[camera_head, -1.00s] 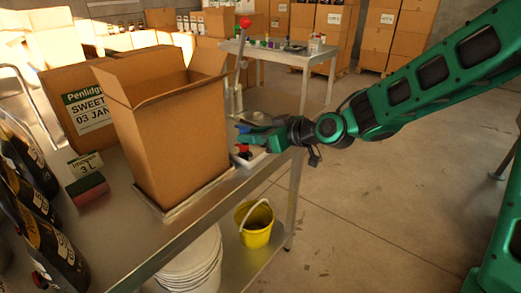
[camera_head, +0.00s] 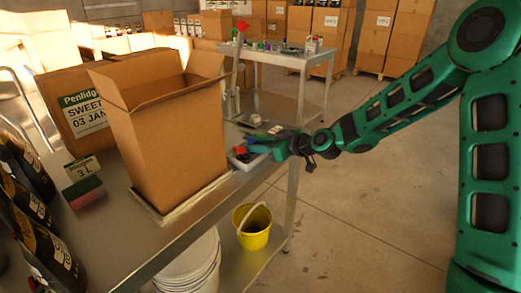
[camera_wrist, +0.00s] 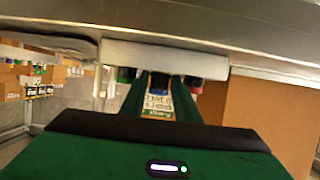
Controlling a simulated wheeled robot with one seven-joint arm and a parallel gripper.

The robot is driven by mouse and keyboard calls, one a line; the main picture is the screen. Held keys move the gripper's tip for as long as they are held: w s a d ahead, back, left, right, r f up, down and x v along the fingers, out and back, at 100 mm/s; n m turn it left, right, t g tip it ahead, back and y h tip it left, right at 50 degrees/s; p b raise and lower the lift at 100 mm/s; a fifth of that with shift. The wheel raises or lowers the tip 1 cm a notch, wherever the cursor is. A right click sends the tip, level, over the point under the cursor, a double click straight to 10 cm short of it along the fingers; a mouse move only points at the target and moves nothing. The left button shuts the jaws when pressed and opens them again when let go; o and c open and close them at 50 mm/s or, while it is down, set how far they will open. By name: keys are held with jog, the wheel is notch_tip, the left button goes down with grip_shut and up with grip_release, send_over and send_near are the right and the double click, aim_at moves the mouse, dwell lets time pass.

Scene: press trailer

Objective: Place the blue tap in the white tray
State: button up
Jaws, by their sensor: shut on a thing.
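The white tray (camera_head: 246,165) lies on the steel bench near its right edge, just right of the open carton. A red piece (camera_head: 240,150) and dark pieces show in it. My gripper (camera_head: 259,143) reaches in from the right, low over the tray, its fingers shut on the blue tap (camera_head: 250,139), which is small and partly hidden by the fingers. In the wrist view, the tray (camera_wrist: 165,58) is a pale band across the top, with my fingers (camera_wrist: 157,98) pointing towards it. I cannot tell whether the tap touches the tray.
The tall open carton (camera_head: 170,135) stands close left of the tray. A metal post with a red top (camera_head: 242,27) rises behind. A labelled box (camera_head: 80,105) and black bottles (camera_head: 40,235) are at left. A yellow bucket (camera_head: 253,228) sits on the lower shelf. The floor at right is clear.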

jog(key=shift+f, duration=0.5)
jog(key=o, duration=0.7)
jog(key=v, duration=1.2)
